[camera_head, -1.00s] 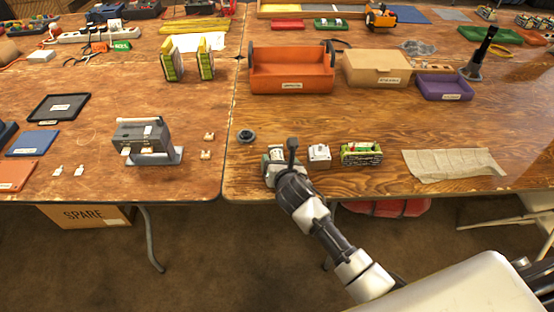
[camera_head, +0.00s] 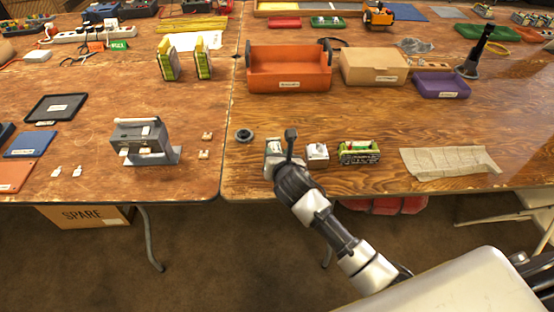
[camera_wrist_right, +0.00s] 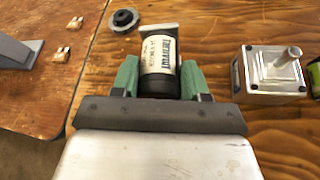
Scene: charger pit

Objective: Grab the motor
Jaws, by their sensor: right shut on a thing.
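The motor (camera_wrist_right: 159,62) is a black cylinder with a white printed label and a grey end plate. In the right wrist view it stands between the two green fingers of my right gripper (camera_wrist_right: 155,78), which touch its sides. In the head view the motor (camera_head: 273,149) is at the front of the wooden table, partly hidden by my right gripper (camera_head: 277,162). I cannot tell whether it is clear of the table top. My left gripper is not in view.
A small silver box with a post (camera_head: 317,151) stands close to the right, then a green-and-black part (camera_head: 359,152). A dark ring (camera_head: 244,135) lies to the left. An orange tray (camera_head: 290,84) stands behind. The wood between is clear.

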